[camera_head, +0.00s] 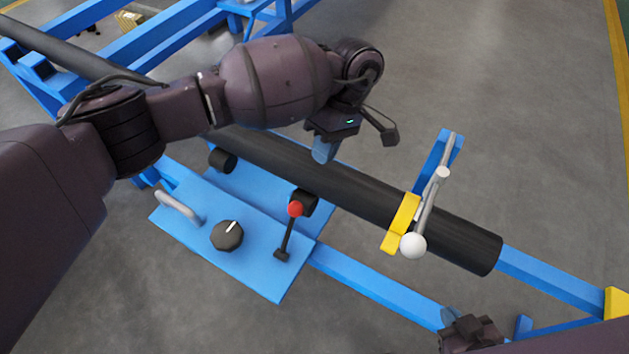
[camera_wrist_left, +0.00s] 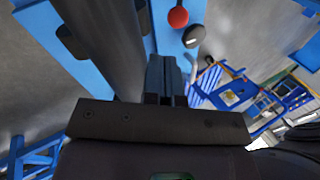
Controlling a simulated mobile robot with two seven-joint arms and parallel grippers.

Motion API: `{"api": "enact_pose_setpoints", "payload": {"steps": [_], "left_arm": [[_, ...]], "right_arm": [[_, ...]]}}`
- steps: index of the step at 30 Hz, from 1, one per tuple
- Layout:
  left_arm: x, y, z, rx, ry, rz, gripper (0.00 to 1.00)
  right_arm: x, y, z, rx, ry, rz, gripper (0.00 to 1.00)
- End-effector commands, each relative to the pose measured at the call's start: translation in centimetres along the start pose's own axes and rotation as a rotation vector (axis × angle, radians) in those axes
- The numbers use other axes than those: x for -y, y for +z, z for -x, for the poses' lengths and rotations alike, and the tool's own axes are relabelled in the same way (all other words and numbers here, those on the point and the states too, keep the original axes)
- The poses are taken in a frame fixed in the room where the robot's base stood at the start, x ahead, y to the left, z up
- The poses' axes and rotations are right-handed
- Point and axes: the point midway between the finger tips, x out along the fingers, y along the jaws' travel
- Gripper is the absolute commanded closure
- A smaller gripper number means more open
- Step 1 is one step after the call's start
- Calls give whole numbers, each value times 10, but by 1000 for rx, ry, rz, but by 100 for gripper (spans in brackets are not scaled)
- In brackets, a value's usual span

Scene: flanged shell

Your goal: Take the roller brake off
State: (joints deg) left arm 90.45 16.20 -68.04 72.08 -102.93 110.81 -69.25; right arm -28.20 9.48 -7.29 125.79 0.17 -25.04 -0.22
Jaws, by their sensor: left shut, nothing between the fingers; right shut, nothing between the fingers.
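A long black roller (camera_head: 340,180) runs diagonally across the blue frame. A blue panel (camera_head: 255,265) beside it carries a lever with a red knob (camera_head: 295,209), a black dial (camera_head: 227,235) and a grey handle. Near the roller's right end are a yellow piece (camera_head: 400,224) and a metal bar with a white ball (camera_head: 413,245). I cannot tell which lever is the brake. My left gripper (camera_head: 323,150) is shut and empty above the roller; its fingers (camera_wrist_left: 165,78) and the red knob (camera_wrist_left: 178,18) show in the left wrist view. My right gripper (camera_head: 452,317) is shut and empty at the lower right.
Blue frame beams (camera_head: 375,283) run below the roller towards a yellow block (camera_head: 617,302) at the right edge. More blue framework (camera_head: 150,40) stands at the upper left. Grey floor (camera_head: 500,110) is open at the upper right.

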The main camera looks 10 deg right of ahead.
Motion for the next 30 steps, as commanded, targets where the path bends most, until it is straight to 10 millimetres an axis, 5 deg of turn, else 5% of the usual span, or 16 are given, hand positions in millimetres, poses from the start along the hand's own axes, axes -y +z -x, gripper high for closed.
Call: {"api": "enact_pose_setpoints", "payload": {"steps": [14, 30], "left_arm": [[0, 0, -9, 2, -2, 0, 100], [0, 0, -89, 3, -3, 0, 100]], "right_arm": [[1, 2, 0, 4, -1, -1, 100], [2, 3, -2, -1, -3, 13, 100]]}}
